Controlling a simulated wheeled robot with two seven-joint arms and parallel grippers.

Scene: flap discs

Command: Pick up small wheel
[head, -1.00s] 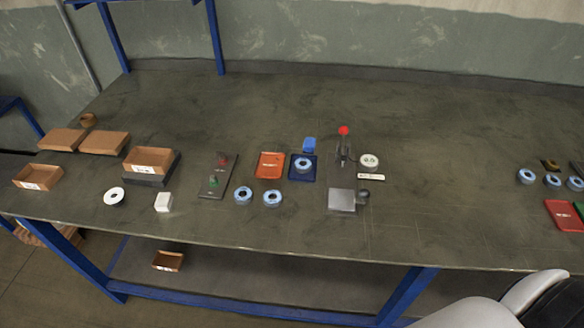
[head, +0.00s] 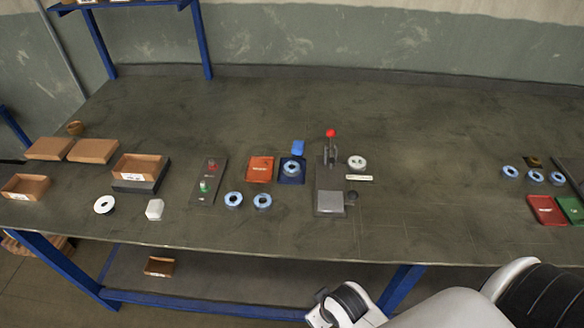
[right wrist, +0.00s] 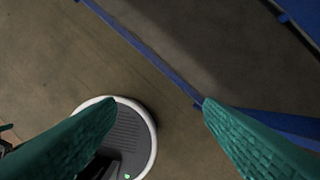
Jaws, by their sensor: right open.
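Several small blue-rimmed wheels lie on the dark workbench (head: 430,150) in the head view. One wheel (head: 233,199) and another wheel (head: 262,201) lie side by side near the front middle. A third wheel (head: 291,169) sits on a dark blue pad. More wheels (head: 510,172) lie at the far right, and a white disc (head: 104,204) lies at the left. My right gripper (right wrist: 160,112) shows in the right wrist view with its green fingers wide apart and nothing between them; below it are the floor and my round base. My left gripper is not in view.
A fixture with a red knob (head: 331,133) stands right of the wheels. A plate with green and red buttons (head: 209,180) lies left of them. Orange (head: 260,169) and red (head: 546,210) trays and cardboard boxes (head: 137,167) are on the bench.

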